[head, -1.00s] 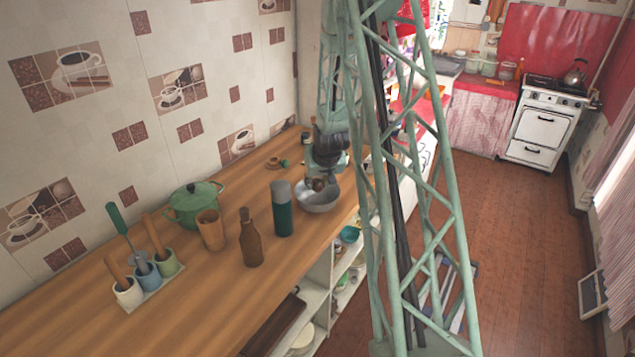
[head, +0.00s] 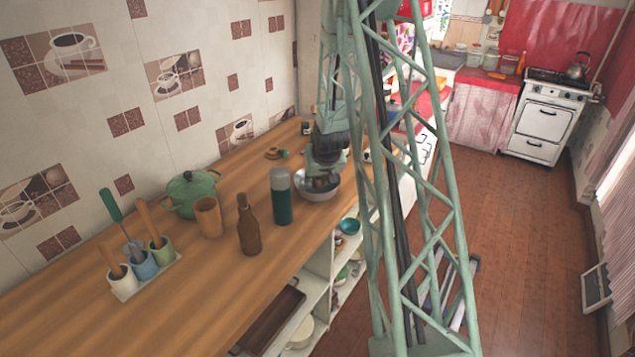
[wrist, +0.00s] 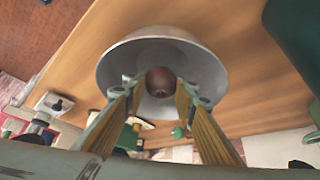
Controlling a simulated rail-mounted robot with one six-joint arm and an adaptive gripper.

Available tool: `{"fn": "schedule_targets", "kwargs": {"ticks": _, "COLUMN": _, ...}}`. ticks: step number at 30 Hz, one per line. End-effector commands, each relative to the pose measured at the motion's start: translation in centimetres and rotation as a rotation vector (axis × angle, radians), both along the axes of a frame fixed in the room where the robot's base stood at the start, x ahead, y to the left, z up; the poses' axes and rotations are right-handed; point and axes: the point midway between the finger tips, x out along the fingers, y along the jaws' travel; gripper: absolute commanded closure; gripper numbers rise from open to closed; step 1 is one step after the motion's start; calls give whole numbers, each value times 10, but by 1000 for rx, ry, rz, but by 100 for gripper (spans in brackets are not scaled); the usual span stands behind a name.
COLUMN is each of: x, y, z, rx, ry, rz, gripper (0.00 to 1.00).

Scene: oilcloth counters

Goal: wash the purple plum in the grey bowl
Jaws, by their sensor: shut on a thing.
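The grey bowl (head: 331,193) stands upright near the front edge of the wooden counter, and it fills the upper middle of the wrist view (wrist: 115,68). My gripper (head: 322,180) reaches down into the bowl from above, its tips below or at the rim. In the wrist view my gripper (wrist: 160,88) is shut on the plum (wrist: 160,78), a dark reddish-purple round fruit between its fingertips, over the bowl's inside. The plum is hidden in the head view. I cannot tell whether it touches the bowl's bottom.
A green flask (head: 281,200) stands close left of the bowl. A brown bottle (head: 248,228), a wooden cup (head: 208,218), a green pot (head: 188,196) and utensil cups (head: 145,268) stand further left. Small things (head: 275,153) lie behind the bowl. The front-left counter is clear.

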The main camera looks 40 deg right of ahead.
Motion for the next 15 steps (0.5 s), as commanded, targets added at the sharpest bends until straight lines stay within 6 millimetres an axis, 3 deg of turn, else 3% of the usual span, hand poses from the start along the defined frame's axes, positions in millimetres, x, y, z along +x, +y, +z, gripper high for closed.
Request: {"fn": "schedule_targets", "kwargs": {"ticks": 15, "x": 0, "y": 0, "z": -13, "rx": 0, "ry": 0, "rz": 0, "gripper": 85}}
